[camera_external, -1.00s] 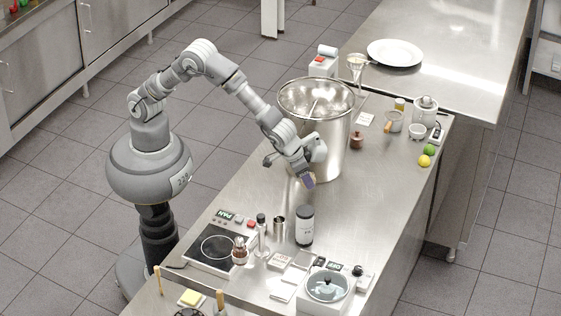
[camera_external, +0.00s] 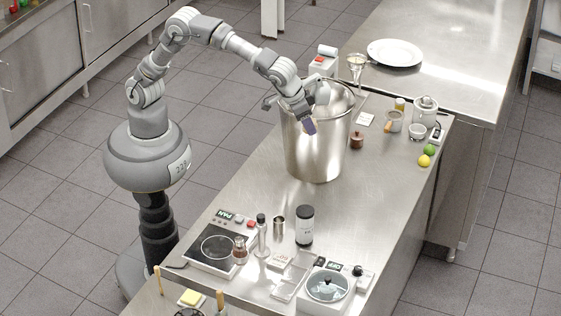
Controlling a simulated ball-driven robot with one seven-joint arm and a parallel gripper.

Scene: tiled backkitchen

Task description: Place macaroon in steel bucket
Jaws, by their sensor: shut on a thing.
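The steel bucket (camera_external: 315,160) stands upright on the steel counter, a tall shiny pail with a wide open top. My gripper (camera_external: 310,127) is shut and points down. In the picture it overlaps the bucket's near rim and upper wall. I cannot tell whether it is over the opening or in front of the wall. A small purple-grey patch shows at its tip. The macaroon is held there, but the fingers mostly hide it and its outline is unclear.
A brown pot (camera_external: 357,140) stands right of the bucket. A dark canister (camera_external: 304,226), a hot plate (camera_external: 212,248) and a scale with a glass bowl (camera_external: 327,287) stand nearer. A lemon (camera_external: 424,160) lies at the right edge. Bare counter (camera_external: 255,190) is left of the bucket.

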